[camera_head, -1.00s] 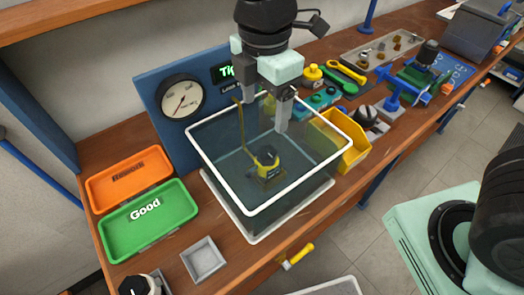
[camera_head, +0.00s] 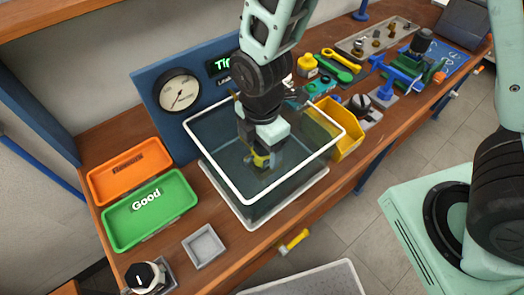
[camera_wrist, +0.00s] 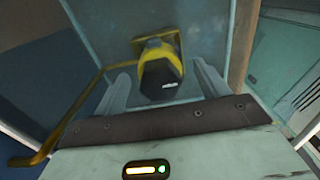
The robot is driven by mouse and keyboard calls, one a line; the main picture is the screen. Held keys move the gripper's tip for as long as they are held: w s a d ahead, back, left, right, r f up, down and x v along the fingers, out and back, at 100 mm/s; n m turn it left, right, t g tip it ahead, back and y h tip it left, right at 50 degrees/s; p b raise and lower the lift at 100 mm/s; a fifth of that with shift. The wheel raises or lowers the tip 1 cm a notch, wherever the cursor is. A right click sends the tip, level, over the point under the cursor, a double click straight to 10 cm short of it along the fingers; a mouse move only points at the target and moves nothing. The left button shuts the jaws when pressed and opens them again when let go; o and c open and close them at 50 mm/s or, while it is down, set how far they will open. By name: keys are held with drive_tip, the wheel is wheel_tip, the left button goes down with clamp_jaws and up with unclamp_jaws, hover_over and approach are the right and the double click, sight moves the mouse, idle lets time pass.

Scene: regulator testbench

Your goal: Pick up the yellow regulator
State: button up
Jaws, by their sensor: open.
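The yellow regulator (camera_wrist: 160,66) has a dark front cap and stands inside the clear white-rimmed tank (camera_head: 208,178). In the wrist view it lies between the two fingers of my gripper (camera_wrist: 165,88), which are open with one on each side; I cannot tell whether either touches it. In the head view my gripper (camera_head: 262,160) reaches down into the tank, and only a small yellow part of the regulator (camera_head: 260,160) shows beneath it. A yellow bent rod (camera_wrist: 75,115) runs along the tank's side in the wrist view.
The tank walls stand close around my gripper. A gauge panel (camera_head: 180,91) is behind it. An orange tray (camera_head: 130,168), a green tray (camera_head: 150,212) and a small grey tray (camera_head: 204,246) lie to the left. A yellow bin (camera_head: 348,138) stands at the right.

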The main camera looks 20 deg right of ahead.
drive_tip(key=shift+f, duration=1.35)
drive_tip(key=shift+c, duration=0.3)
drive_tip(key=c, duration=1.5)
drive_tip(key=shift+r, duration=0.1)
